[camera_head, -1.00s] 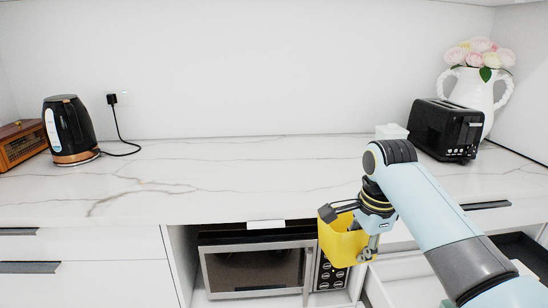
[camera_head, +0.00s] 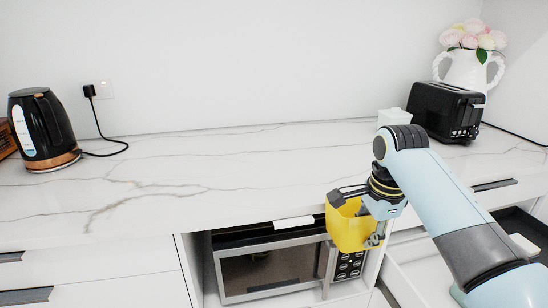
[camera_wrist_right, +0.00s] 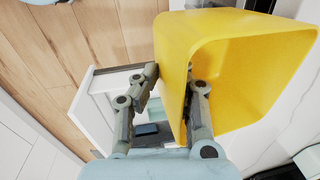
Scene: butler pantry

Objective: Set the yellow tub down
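The yellow tub (camera_head: 348,234) hangs in front of the counter's front edge, before the microwave's right side, below the level of the worktop. My right gripper (camera_head: 373,226) is shut on the tub's wall. In the right wrist view the tub (camera_wrist_right: 245,75) appears tilted, its open mouth facing the camera. There the right gripper (camera_wrist_right: 172,78) has one finger inside the tub and one outside. The tub's underside is hidden. My left gripper is in neither current view.
The white marble worktop (camera_head: 220,175) has wide free room in its middle. A black kettle (camera_head: 42,130) stands at the left. A black toaster (camera_head: 445,110), a small white container (camera_head: 393,117) and a white flower vase (camera_head: 467,70) stand at the right. An open drawer (camera_head: 405,280) lies below right.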

